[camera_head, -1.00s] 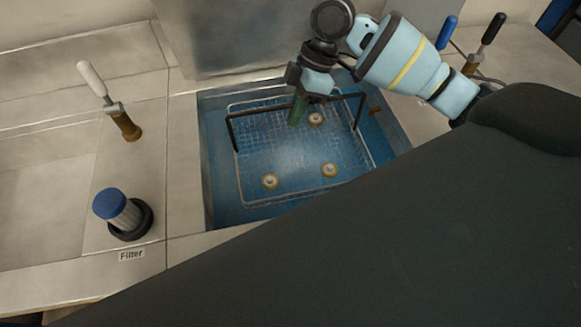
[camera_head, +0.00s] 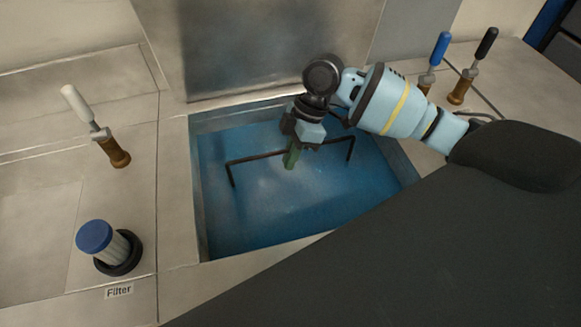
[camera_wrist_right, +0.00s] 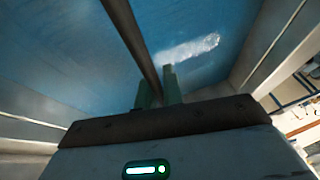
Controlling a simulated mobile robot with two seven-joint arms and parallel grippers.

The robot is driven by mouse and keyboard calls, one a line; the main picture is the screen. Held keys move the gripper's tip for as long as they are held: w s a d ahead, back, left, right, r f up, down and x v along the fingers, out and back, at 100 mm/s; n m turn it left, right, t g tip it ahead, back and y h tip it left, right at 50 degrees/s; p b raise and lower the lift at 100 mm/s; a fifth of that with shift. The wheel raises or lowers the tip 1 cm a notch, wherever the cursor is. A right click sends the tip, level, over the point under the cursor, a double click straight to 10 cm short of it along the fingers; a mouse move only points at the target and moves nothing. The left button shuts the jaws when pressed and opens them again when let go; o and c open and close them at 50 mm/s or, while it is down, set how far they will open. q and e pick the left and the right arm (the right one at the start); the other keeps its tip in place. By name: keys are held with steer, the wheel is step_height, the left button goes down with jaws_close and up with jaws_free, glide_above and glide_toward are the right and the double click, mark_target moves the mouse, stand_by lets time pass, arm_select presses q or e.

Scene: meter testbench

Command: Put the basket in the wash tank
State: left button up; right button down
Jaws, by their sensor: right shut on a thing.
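The wash tank (camera_head: 213,225) is a sunken metal basin of blue liquid in the bench. The basket's dark handle (camera_head: 258,157) stands up out of the liquid inside the tank; the basket's mesh body is hidden under the surface. My right gripper (camera_head: 291,158) is shut on the handle near its middle, with green fingertips at the liquid. In the right wrist view the handle (camera_wrist_right: 130,35) runs up from the green fingers (camera_wrist_right: 158,88), over blue liquid with a bright streak. My left gripper is not in view.
A blue-capped filter (camera_head: 105,245) stands left of the tank by a "Filter" label. A white-handled valve (camera_head: 98,125) is at the left; blue-handled (camera_head: 435,60) and black-handled (camera_head: 475,65) valves are at the back right. A metal panel (camera_head: 270,50) stands behind the tank.

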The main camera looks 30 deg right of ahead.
steer(key=shift+f, duration=2.4)
steer(key=c, duration=1.5)
jaws_free()
steer(key=shift+f, duration=0.1)
steer(key=shift+c, duration=0.2)
steer(key=v, duration=1.2)
steer(key=shift+a, duration=0.1)
